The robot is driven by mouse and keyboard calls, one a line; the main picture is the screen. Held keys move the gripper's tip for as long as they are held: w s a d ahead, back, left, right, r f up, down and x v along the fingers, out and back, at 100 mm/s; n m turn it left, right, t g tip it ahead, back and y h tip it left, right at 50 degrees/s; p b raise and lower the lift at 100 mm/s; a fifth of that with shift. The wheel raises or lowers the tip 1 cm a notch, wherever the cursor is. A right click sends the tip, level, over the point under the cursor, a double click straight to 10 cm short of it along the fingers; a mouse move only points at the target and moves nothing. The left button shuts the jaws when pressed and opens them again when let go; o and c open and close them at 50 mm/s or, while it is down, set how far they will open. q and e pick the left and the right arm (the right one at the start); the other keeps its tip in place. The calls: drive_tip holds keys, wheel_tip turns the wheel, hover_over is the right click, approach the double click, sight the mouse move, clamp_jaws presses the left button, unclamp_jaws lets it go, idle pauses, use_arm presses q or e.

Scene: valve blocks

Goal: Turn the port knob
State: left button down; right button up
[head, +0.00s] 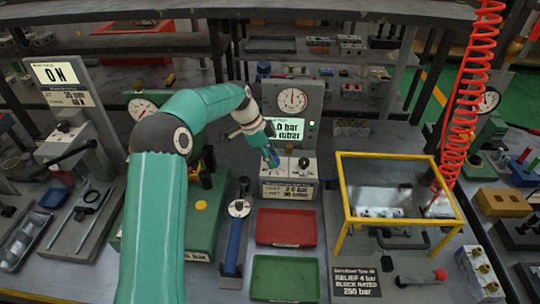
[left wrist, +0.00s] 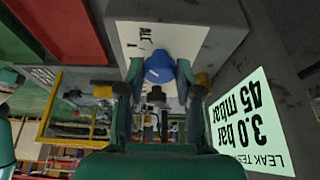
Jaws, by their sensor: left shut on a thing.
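A grey test unit (head: 311,110) stands at the back middle, with a round dial (head: 292,100) and a lit display (head: 290,129). In front of its base is a pale panel (head: 309,171) with a dark knob (head: 303,162). My left gripper (head: 270,158) reaches down to the panel's left side. In the left wrist view, a blue knob (left wrist: 159,68) sits between the fingertips of my left gripper (left wrist: 160,78), which is shut on it. A dark knob (left wrist: 156,95) shows just beyond. I cannot read which knob is labelled port. My right gripper is out of view.
The display (left wrist: 250,120) reads 3.0 bar and 45 mbar. A red tray (head: 286,227) and a green tray (head: 285,278) lie in front. A yellow-framed bin (head: 398,157) stands to the right, below a red coiled hose (head: 466,110). A green block (head: 200,215) stands left.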

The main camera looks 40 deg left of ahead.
use_arm(q)
drive_tip(key=shift+s+f+m+g+p, duration=0.15)
drive_tip(key=shift+m+g+p, duration=0.3)
drive_tip(key=shift+m, duration=0.55)
drive_tip(key=c, duration=0.8)
unclamp_jaws()
drive_tip(key=shift+o, duration=0.2)
drive_tip(key=shift+a+r, duration=0.25)
drive_tip(key=shift+r, duration=0.3)
drive_tip(key=v, duration=1)
drive_tip(key=shift+a+r, duration=0.35)
